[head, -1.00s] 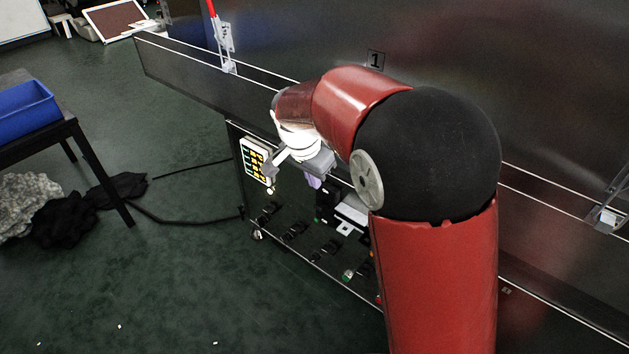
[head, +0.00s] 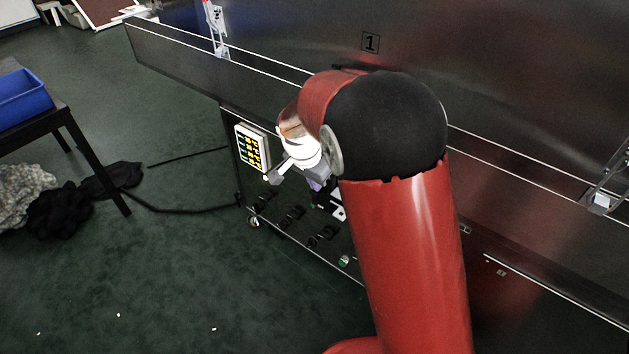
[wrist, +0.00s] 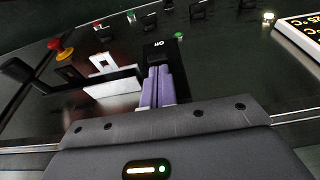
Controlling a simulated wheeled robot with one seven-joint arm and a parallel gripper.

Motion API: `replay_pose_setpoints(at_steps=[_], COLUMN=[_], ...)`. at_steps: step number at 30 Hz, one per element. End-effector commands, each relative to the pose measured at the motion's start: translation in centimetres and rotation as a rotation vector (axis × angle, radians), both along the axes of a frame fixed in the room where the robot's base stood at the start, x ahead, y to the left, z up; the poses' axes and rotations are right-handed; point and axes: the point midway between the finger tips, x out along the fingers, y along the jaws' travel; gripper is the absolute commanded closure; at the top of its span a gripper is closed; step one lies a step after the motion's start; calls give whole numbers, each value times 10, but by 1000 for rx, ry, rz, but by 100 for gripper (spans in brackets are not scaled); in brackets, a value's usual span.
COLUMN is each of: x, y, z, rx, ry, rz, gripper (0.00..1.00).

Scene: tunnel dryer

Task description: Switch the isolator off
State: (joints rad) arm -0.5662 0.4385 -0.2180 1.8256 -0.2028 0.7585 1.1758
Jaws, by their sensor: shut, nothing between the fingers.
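My gripper (wrist: 157,92) shows in the wrist view as two purple fingers pressed together, empty. Their tips are close to a black block (wrist: 158,52) with a white "ON" label, upside down in this view. This block looks like part of the isolator; whether the fingers touch it I cannot tell. In the head view, the gripper (head: 316,184) is a small purple patch in front of the control panel, below my wrist. My arm hides much of the panel there.
In the wrist view, a red mushroom button (wrist: 62,50) on yellow and a white bracket (wrist: 106,68) lie left of the fingers. Small black switches (wrist: 148,20) line the panel. A lit display (head: 252,147) stands left of my wrist. A blue bin (head: 22,98) is far left.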

Motion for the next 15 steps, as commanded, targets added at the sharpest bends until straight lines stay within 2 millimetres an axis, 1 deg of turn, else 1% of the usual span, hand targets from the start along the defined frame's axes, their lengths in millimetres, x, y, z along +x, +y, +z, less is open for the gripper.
replay_pose_setpoints(at_steps=[4,15], x=[-2,-5], y=[2,4], z=[-4,-6], rx=[-18,-58], ry=[-24,-73], rz=[3,2], gripper=[100,100])
